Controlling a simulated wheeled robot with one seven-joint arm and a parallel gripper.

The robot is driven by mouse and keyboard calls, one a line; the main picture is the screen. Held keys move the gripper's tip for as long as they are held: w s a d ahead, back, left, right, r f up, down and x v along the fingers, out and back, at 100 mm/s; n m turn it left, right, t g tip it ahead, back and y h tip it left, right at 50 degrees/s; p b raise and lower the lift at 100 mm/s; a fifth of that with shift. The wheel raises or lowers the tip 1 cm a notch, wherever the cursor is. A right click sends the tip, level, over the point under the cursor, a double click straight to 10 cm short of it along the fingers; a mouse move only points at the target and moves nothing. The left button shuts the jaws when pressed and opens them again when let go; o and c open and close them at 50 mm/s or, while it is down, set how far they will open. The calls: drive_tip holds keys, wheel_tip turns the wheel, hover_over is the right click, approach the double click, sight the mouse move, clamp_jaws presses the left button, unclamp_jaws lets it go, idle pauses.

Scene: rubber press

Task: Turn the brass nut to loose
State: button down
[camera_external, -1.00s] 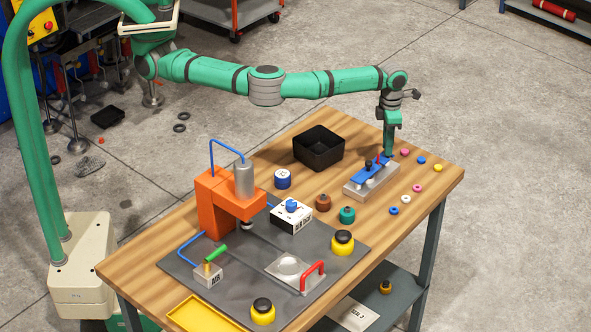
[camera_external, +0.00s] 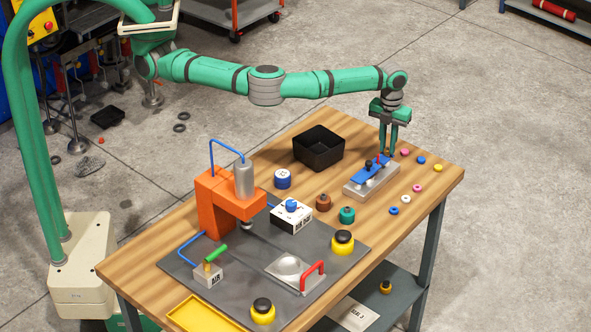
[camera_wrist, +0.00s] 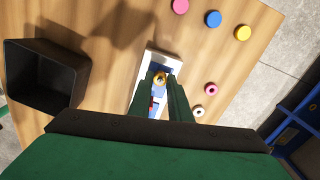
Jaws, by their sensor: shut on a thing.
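The brass nut (camera_wrist: 160,77) sits between my fingertips in the wrist view, at one end of the fixture. My gripper (camera_external: 388,151) is shut on it, with the fingers pointing down. The fixture is a silver block (camera_external: 366,188) with a blue bar (camera_external: 364,173) on top. A black knob (camera_external: 368,164) and a small red part (camera_external: 378,159) sit on the bar; the red part (camera_wrist: 151,101) also shows in the wrist view. The fingers partly cover the nut and bar. I cannot read any loose or tight mark.
A black bin (camera_external: 319,148) stands left of the fixture. Several coloured rings, among them a yellow one (camera_external: 437,168), lie to the right. An orange press (camera_external: 215,205) and grey mat (camera_external: 180,262) fill the front left. Brown and teal knobs stand in front of the fixture.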

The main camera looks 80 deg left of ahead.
drive_tip(key=n, duration=0.6)
drive_tip(key=shift+s+f+n, duration=0.15)
drive_tip(key=shift+f+n, duration=0.1)
drive_tip(key=shift+n, duration=0.05)
drive_tip(key=n, duration=1.2)
drive_tip(key=shift+n, duration=0.3)
drive_tip(key=n, duration=0.6)
drive_tip(key=shift+n, duration=0.4)
drive_tip(key=c, duration=1.6)
unclamp_jaws()
drive_tip(key=shift+c, duration=0.2)
drive_tip(key=shift+r, duration=0.2)
